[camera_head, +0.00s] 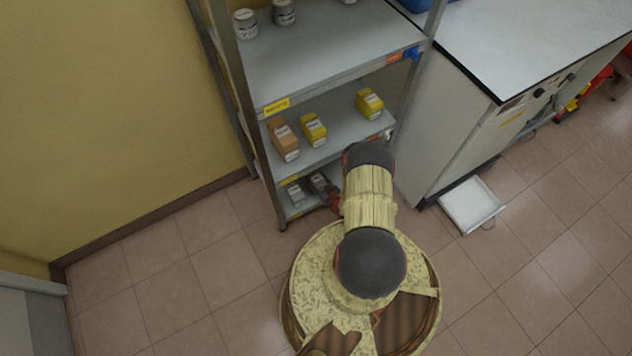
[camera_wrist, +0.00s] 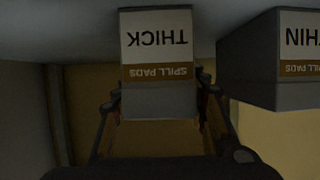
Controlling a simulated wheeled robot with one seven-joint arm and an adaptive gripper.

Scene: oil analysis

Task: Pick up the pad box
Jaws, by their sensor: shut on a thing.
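A grey pad box (camera_wrist: 158,98) with a white and brown label reading THICK, SPILL PADS is upside down in the wrist view, which appears inverted. My gripper (camera_wrist: 160,88) has a finger on each side of this box and is shut on it. In the head view this box appears to be the right-hand grey box (camera_head: 318,182) on the bottom shelf, with my gripper (camera_head: 331,194) at it. Whether its base is clear of the shelf cannot be told. A second grey box (camera_wrist: 270,92), labelled THIN, stands just to its right in the wrist view.
The bottom shelf (camera_head: 298,211) also holds the THIN box (camera_head: 296,194) at left. The middle shelf (camera_head: 340,125) above has orange and yellow boxes, leaving low headroom. A rack post (camera_head: 262,165) stands left. A white counter (camera_head: 530,40) and floor tray (camera_head: 470,204) are right.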

